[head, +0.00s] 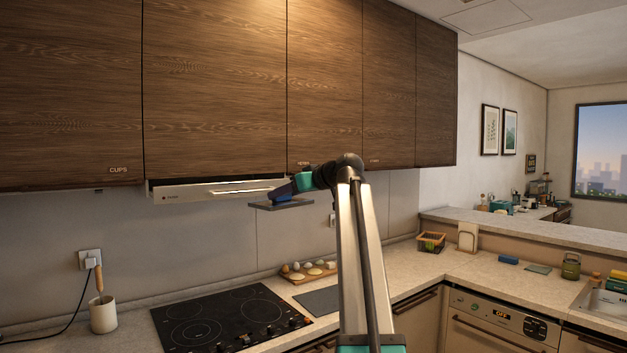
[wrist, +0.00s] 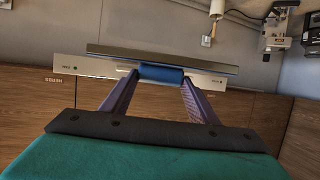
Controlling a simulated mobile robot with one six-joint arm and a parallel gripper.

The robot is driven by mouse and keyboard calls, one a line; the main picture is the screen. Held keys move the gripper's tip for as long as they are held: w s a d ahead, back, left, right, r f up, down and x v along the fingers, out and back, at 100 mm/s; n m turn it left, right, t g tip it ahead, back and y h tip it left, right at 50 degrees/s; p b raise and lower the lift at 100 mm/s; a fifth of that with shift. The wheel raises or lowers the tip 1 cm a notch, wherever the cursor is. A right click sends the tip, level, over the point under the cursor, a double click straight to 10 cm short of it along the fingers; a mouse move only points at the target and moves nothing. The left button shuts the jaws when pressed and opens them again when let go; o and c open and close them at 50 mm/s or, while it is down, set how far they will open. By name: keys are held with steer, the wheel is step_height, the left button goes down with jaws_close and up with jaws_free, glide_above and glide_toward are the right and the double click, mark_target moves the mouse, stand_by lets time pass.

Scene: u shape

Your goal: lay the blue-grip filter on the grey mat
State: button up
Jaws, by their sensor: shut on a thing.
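My gripper (head: 288,192) is raised in front of the wall, just below and in front of the range hood. It is shut on the blue grip (wrist: 161,74) of the filter, a flat dark grey plate (head: 281,205). The plate looks about level in the head view, and in the wrist view it shows edge-on beyond the fingertips (wrist: 158,78). A dark grey mat (head: 318,301) lies on the counter right of the cooktop, well below the filter. My arm partly hides the mat's right side.
The range hood (head: 205,191) is close to the filter, under wooden cabinets (head: 214,80). A black cooktop (head: 225,318) is left of the mat. A food tray (head: 306,272) sits behind it. A mug with a utensil (head: 103,315) stands far left. The right counter holds a basket (head: 431,242).

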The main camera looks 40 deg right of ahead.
steer(key=w+a+f+n+y, duration=0.1)
steer(key=w+a+f, duration=0.4)
steer(key=a+f, duration=0.6)
steer(key=w+a+f+y, duration=0.1)
steer(key=w+a+f, duration=0.3)
steer(key=a+f, duration=0.75)
steer(key=s+a+f+m+h+b, duration=0.1)
steer(key=s+a+f+h, duration=0.1)
steer(key=a+f, duration=0.5)
steer(key=s+a+f+m+h+b, duration=0.1)
steer(key=s+a+f, duration=0.4)
steer(key=a+f, duration=0.3)
steer(key=shift+a+h, duration=0.4)
steer(key=shift+a, duration=1.95)
steer(key=shift+s+f, duration=0.1)
steer(key=shift+s, duration=0.15)
